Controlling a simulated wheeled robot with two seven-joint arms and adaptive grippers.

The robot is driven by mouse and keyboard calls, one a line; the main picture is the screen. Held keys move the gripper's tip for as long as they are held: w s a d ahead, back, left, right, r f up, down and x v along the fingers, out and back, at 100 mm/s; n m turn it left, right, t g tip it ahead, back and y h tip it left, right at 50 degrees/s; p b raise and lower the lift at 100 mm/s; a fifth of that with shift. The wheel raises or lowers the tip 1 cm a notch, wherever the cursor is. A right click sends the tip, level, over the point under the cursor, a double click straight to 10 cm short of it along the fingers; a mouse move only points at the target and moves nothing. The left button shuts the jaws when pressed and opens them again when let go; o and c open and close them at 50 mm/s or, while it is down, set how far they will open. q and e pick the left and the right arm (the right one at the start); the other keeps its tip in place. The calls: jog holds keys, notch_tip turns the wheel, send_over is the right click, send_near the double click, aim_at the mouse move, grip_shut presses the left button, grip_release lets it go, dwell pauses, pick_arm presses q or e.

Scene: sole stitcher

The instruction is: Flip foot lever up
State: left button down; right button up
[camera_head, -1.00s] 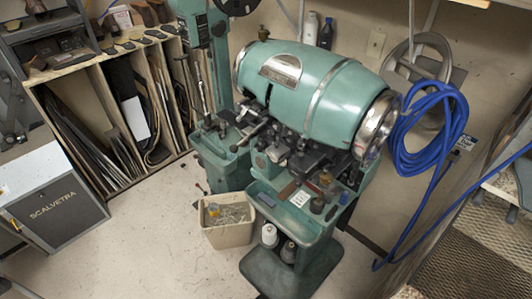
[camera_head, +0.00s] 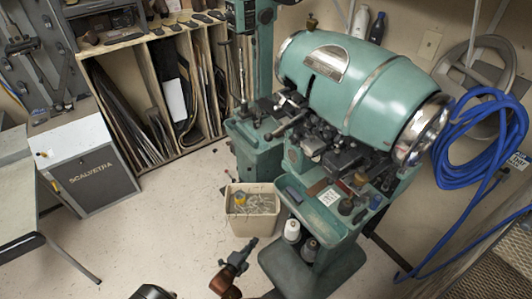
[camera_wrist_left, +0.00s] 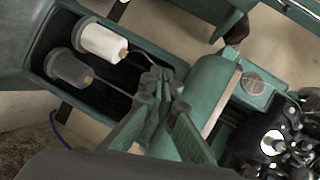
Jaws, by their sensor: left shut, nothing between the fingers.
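The green sole stitcher (camera_head: 365,90) stands right of centre in the head view. A small dark lever-like part (camera_head: 227,178) shows low at its left side; I cannot tell for sure that it is the foot lever, or its exact tilt. My left gripper (camera_head: 250,244) comes in at the bottom of the head view, in front of the bin and left of the machine's lower shelf. In the left wrist view its fingers (camera_wrist_left: 163,78) are together and empty, near the shelf with the spools. My right gripper is not in view.
A bin (camera_head: 252,212) with scraps stands on the floor close to the machine. A white spool (camera_wrist_left: 102,43) and a grey spool (camera_wrist_left: 68,66) stand in the machine's lower compartment. A blue hose (camera_head: 465,140) hangs at right. Floor left of the bin is clear.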

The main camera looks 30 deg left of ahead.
pick_arm(q)
jog(key=w+a+r+m+t, duration=0.1)
jog(key=w+r+m+t, duration=0.25)
jog(key=r, duration=0.65)
jog(key=w+a+r+m+t, duration=0.1)
jog(key=w+r+m+t, duration=0.2)
jog(key=r, duration=0.6)
notch_tip(320, 180, up, 22)
jog(key=s+d+m+t+h+b, duration=0.1)
jog(key=m+t+h, duration=0.4)
jog(key=m, duration=0.8)
jog(key=shift+s+h+b, duration=0.35)
jog(key=shift+s+h, duration=0.05)
jog(key=shift+s, duration=0.4)
jog(key=s+a+r+p+x, duration=0.1)
jog(key=p+x, duration=0.3)
jog(key=x, duration=0.8)
jog(key=shift+r, duration=0.75)
